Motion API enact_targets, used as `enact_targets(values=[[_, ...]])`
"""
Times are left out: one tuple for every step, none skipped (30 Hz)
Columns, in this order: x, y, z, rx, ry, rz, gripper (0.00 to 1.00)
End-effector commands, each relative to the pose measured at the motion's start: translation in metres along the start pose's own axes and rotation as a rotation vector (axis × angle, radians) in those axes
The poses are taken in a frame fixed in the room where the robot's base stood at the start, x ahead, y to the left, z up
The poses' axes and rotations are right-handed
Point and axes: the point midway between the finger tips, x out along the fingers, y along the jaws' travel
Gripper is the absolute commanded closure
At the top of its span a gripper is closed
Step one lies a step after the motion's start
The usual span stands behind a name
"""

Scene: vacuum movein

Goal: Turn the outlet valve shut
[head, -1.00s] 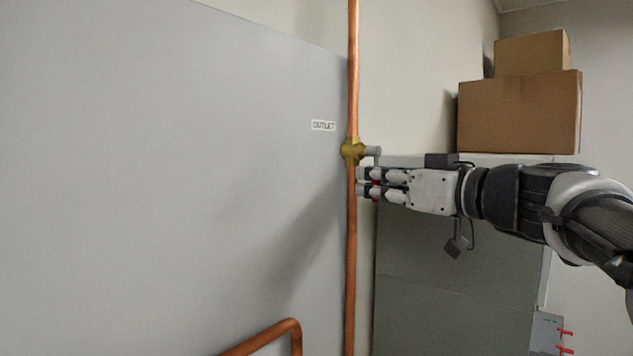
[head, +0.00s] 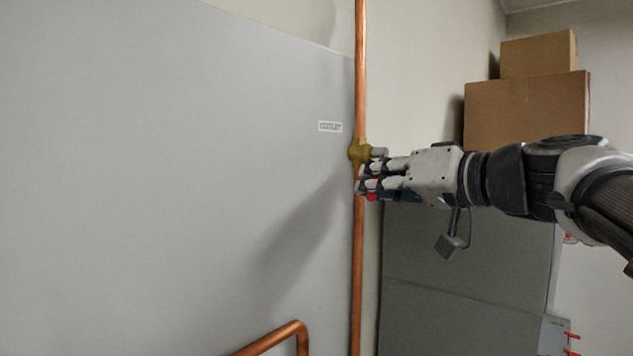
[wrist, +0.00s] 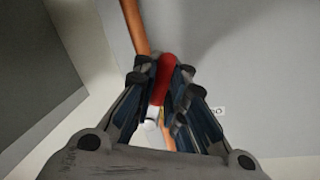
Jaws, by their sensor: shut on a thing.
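The outlet valve has a brass body (head: 358,151) on a vertical copper pipe (head: 361,75), just right of the OUTLET label (head: 330,126). A short grey stem sticks out from its right side. Its red handle (head: 372,197) shows as a small patch at my fingertips in the head view. In the wrist view the red handle (wrist: 166,72) lies between the fingers, roughly along the pipe there. My gripper (head: 368,183) is shut on the handle, just below the brass body. The fingers hide much of the handle.
A grey panel (head: 150,180) fills the left. A bent copper pipe (head: 275,336) juts out low in front of it. Cardboard boxes (head: 525,110) stand on a grey cabinet (head: 460,285) behind my arm. Red-handled fittings (head: 571,343) are at the lower right.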

Motion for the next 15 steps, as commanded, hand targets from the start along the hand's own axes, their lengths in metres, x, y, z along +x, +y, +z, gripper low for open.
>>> enact_targets(values=[[-0.001, -0.003, 0.000, 0.042, -0.013, 0.000, 1.00], [-0.001, -0.004, -0.001, 0.070, -0.019, 0.001, 1.00], [-0.002, -0.006, -0.001, 0.107, -0.027, 0.001, 1.00], [-0.002, -0.007, -0.001, 0.136, -0.032, 0.001, 1.00], [-0.002, -0.009, -0.001, 0.164, -0.037, 0.001, 1.00], [-0.003, -0.011, -0.002, 0.201, -0.045, 0.001, 1.00], [-0.003, -0.012, -0.002, 0.229, -0.051, 0.001, 1.00], [-0.003, -0.013, -0.002, 0.257, -0.057, 0.002, 1.00], [-0.003, -0.015, -0.003, 0.295, -0.065, 0.002, 1.00], [-0.004, -0.016, -0.004, 0.323, -0.070, 0.002, 1.00], [-0.004, -0.017, -0.004, 0.351, -0.075, 0.002, 1.00], [-0.004, -0.019, -0.005, 0.389, -0.083, 0.002, 1.00], [-0.005, -0.021, -0.006, 0.417, -0.089, 0.002, 1.00], [-0.005, -0.022, -0.006, 0.445, -0.094, 0.002, 1.00], [-0.005, -0.023, -0.007, 0.483, -0.101, 0.002, 1.00]])
